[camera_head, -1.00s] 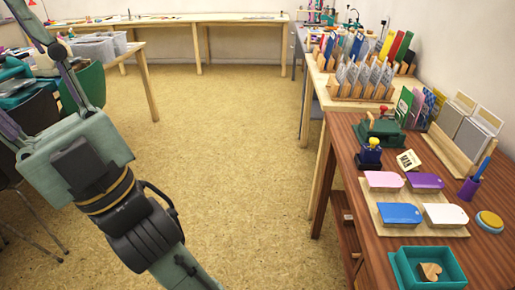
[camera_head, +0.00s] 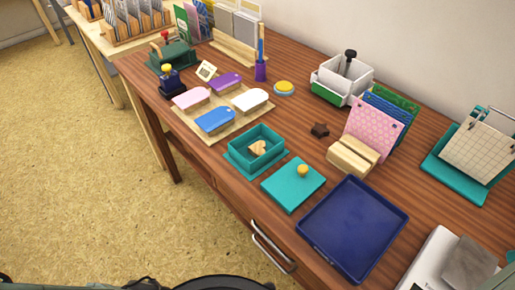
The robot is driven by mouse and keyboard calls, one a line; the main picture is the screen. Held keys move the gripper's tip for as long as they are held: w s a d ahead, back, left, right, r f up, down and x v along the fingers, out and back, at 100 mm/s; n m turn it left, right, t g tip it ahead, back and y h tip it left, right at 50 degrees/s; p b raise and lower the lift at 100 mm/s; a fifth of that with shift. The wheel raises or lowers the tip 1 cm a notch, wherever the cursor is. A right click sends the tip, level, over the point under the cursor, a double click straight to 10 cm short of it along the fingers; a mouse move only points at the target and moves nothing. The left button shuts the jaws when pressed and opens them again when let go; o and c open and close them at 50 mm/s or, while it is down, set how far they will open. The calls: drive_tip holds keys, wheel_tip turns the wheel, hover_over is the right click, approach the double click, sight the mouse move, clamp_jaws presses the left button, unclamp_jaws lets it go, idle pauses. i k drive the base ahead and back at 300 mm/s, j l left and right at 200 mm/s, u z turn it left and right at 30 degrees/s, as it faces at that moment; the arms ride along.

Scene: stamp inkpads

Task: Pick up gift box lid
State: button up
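The gift box lid (camera_head: 288,188) is a flat teal square with a round yellow knob on top. It lies on the wooden table, in front and to the right of the open teal gift box (camera_head: 240,162). A wooden heart (camera_head: 258,148) sits inside the box. The lid is clear of the blue tray on its right, with only a small gap. My gripper is not in view; only a dark part of my own body shows at the bottom edge.
The blue tray (camera_head: 320,243) lies right of the lid. A wooden block holder (camera_head: 350,160) and a dark star (camera_head: 320,130) stand behind it. A board with coloured tags (camera_head: 212,133) is at the left.

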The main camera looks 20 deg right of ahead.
sight(293, 185)
drive_tip(key=z, duration=0.75)
